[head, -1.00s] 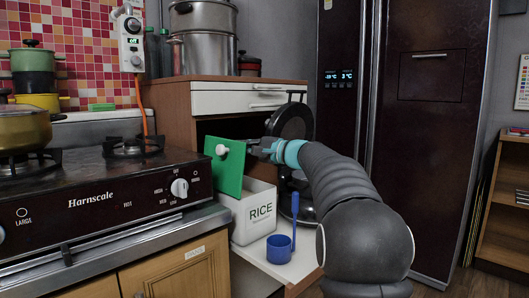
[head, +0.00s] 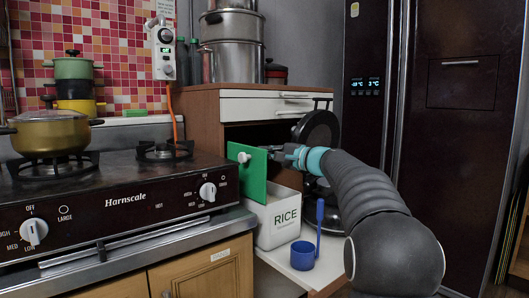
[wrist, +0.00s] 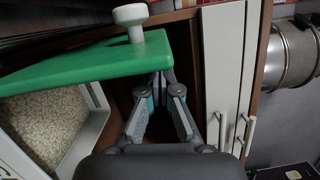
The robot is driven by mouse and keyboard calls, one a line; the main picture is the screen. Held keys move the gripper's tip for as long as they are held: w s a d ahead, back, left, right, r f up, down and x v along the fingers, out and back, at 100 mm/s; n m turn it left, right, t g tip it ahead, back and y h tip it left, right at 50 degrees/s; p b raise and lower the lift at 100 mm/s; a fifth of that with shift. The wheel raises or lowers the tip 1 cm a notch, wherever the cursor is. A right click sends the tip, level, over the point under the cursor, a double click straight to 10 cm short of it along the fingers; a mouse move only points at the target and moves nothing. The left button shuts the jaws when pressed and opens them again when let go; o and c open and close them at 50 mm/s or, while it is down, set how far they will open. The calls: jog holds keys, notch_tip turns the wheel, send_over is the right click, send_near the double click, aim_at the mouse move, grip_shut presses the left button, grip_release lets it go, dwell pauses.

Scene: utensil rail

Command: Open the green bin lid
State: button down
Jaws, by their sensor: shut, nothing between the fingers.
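The green bin lid (head: 252,178) stands up, steeply raised, at the left side of the white RICE bin (head: 276,222), with its pale knob (head: 243,157) facing the stove. The bin is open under it, and the wrist view shows grain (wrist: 55,120) inside. The lid also shows in the wrist view (wrist: 95,60) with its knob (wrist: 131,17). My gripper (head: 272,153) is shut and empty beside the lid's upper right edge, on the side away from the knob. In the wrist view my fingertips (wrist: 163,88) are close to the lid's edge; I cannot tell whether they touch.
The stove (head: 120,205) stands close on the left. Black pans (head: 318,133) are behind my gripper, and a white drawer (head: 260,106) is above.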

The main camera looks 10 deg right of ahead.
jog(key=s+d, duration=0.6)
jog(key=d, duration=0.3)
jog(key=s+a+f+n+g+h+p, duration=0.2)
jog(key=s+a+f+n+g, duration=0.15)
jog(key=s+a, duration=0.55)
jog(key=s+a+f+n+g+h+p, duration=0.25)
jog(key=s+a+f, duration=0.35)
jog(key=s, duration=0.5)
jog(key=s+f+n+g+h+p, duration=0.1)
jog(key=s+f, duration=0.4)
jog(key=s, duration=0.6)
jog(key=s+d+f+n+g+h+p, duration=0.1)
jog(key=s+f+n+h+p, duration=0.2)
jog(key=s, duration=0.7)
notch_tip(320, 180, down, 2)
jog(key=n+h, duration=0.1)
jog(key=h, duration=0.2)
jog(key=shift+s+d+f+n, duration=0.15)
jog(key=shift+s+d+n, duration=0.05)
jog(key=shift+s+n, duration=0.2)
